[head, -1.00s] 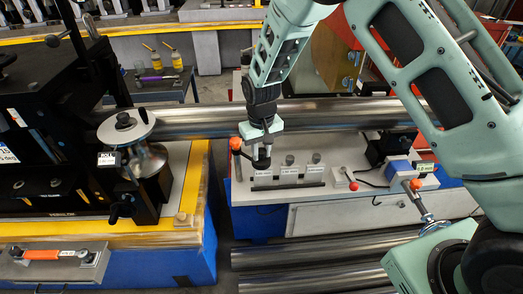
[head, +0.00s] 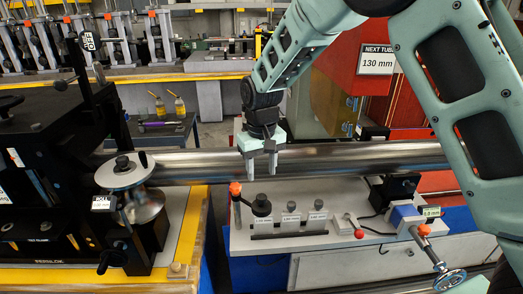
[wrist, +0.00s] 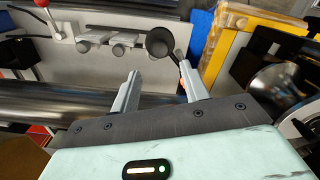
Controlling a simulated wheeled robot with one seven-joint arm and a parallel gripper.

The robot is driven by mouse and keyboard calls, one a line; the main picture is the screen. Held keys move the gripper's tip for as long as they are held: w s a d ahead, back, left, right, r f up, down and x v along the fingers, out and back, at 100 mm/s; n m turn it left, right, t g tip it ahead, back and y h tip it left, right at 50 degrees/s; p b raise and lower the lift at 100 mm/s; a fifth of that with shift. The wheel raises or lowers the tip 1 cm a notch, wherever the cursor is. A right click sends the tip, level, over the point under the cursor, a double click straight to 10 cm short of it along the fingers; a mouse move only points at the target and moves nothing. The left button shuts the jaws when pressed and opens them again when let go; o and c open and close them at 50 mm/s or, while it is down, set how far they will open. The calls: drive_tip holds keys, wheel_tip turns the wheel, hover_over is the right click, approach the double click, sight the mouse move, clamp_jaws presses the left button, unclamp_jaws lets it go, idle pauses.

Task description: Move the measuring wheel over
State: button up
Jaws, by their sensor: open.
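A spoked metal wheel (head: 450,279) hangs on a rod at the lower right in the head view, below an orange ball (head: 424,230) and a blue box with a small display (head: 405,216). It looks like the measuring wheel, though no label confirms this. My gripper (head: 262,178) is open and empty, fingers down, in front of the long steel tube (head: 340,160) and well left of the wheel. In the wrist view my open gripper (wrist: 158,77) faces a round black knob (wrist: 160,42), with a gap between. The metal wheel is not seen there.
A roller (head: 145,205) and black machine stand at left. The bench front is mostly clear.

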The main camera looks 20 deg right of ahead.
wheel_tip(320, 180, up, 8)
drive_tip(key=b, duration=0.1)
drive_tip(key=shift+f, duration=0.25)
drive_tip(key=s+a+n+y, duration=0.1)
drive_tip(key=s+a+n, duration=0.3)
drive_tip(key=s, duration=1.2)
drive_tip(key=s+d+f+n, duration=0.2)
drive_tip(key=s, duration=1.4)
drive_tip(key=shift+f, duration=0.4)
